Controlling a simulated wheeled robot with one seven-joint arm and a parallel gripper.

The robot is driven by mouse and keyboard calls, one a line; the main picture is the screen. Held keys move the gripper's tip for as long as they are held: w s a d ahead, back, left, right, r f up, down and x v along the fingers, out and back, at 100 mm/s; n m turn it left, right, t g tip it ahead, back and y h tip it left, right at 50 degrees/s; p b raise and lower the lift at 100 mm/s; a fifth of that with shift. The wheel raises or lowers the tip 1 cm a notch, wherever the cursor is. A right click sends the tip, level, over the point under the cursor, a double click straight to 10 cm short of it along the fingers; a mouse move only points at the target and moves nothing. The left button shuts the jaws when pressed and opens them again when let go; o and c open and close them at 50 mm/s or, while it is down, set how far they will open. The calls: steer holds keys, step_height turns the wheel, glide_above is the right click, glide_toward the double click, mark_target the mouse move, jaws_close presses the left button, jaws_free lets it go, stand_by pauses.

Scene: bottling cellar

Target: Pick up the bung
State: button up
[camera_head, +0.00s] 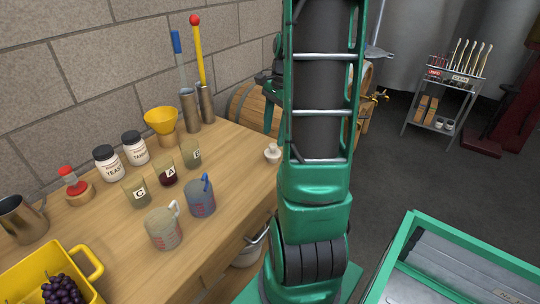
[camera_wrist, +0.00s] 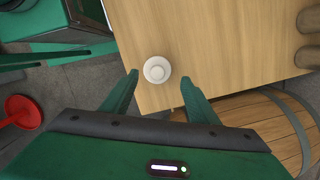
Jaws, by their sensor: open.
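The bung (camera_head: 272,153) is a small white stopper on the wooden table near its right end, just left of my arm in the head view. In the wrist view the bung (camera_wrist: 157,70) is seen from above, close to the table's edge. My gripper (camera_wrist: 160,80) is open, with one green finger to each side of the bung and the bung near the line between the fingertips. The fingers do not visibly touch it, and I cannot tell their height above it. In the head view my arm hides much of the area behind it.
The wooden table (camera_head: 225,165) also holds jars, beakers, a yellow funnel (camera_head: 161,122), two jugs and a yellow crate (camera_head: 35,272). A barrel (camera_wrist: 262,125) lies beyond the table edge. A tool rack (camera_head: 443,105) stands far right. The tabletop around the bung is clear.

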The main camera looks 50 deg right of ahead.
mark_target(274, 144)
steer(key=shift+a+f, duration=0.15)
steer(key=shift+f, duration=1.15)
steer(key=shift+a+f, duration=0.2)
steer(key=shift+f, duration=1.05)
steer(key=shift+a+f, duration=0.15)
steer(key=shift+f, duration=1.15)
steer(key=shift+c, duration=0.2)
steer(key=c, duration=0.8)
